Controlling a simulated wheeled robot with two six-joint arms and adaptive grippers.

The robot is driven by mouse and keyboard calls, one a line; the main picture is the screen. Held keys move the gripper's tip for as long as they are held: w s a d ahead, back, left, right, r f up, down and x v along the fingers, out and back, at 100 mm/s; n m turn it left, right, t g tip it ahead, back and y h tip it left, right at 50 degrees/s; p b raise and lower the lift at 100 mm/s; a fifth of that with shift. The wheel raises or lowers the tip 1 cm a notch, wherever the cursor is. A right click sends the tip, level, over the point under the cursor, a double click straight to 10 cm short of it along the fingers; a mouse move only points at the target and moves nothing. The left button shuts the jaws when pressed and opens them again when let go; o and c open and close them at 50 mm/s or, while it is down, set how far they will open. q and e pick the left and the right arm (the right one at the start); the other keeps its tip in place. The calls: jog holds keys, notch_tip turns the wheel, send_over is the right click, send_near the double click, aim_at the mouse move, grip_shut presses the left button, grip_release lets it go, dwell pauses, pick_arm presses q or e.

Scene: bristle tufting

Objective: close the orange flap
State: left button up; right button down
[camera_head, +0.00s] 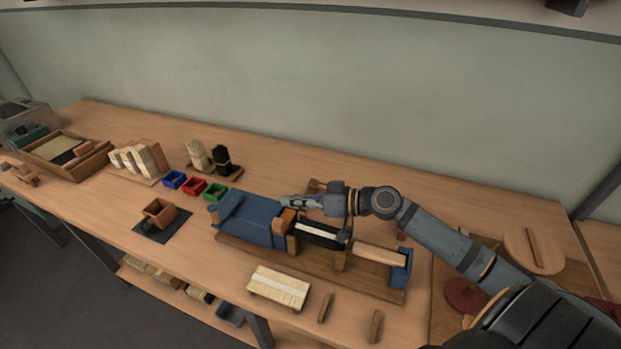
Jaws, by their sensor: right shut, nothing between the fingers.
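The orange flap (286,220) is a small block-like piece at the middle of the blue machine (250,217), at the end of its blue housing. Its exact angle is hard to tell at this size. My right gripper (289,202) reaches in from the right and is shut and empty. Its fingertips are just above and behind the flap in the picture; I cannot tell whether they touch it. My gripper and wrist hide part of the machine's back side. My left gripper is not in view.
Red (193,187), blue (174,180) and green (215,193) bins stand behind the machine's left end. A bristled block (279,288) lies in front. An orange box (159,211) sits on a dark mat (163,227). Bare table lies behind the machine.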

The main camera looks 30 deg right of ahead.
jog(key=shift+s+a+f+n, duration=0.3)
jog(key=shift+a+f+n, duration=0.05)
jog(key=shift+n, duration=0.05)
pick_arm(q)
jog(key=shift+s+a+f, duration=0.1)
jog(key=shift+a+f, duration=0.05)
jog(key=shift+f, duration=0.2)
pick_arm(e)
jog(key=shift+s+a+f, duration=0.25)
jog(key=shift+a, duration=0.05)
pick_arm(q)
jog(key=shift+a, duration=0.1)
pick_arm(e)
notch_tip(320, 180, up, 5)
jog(key=p, duration=0.3)
pick_arm(q)
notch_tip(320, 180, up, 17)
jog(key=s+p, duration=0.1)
jog(key=p, duration=1.2)
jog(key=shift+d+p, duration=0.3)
pick_arm(e)
jog(key=s+v, duration=0.1)
jog(key=v, duration=0.8)
jog(key=shift+s+f, duration=0.25)
jog(key=shift+f, duration=0.05)
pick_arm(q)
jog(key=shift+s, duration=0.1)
pick_arm(e)
jog(key=shift+a, duration=0.1)
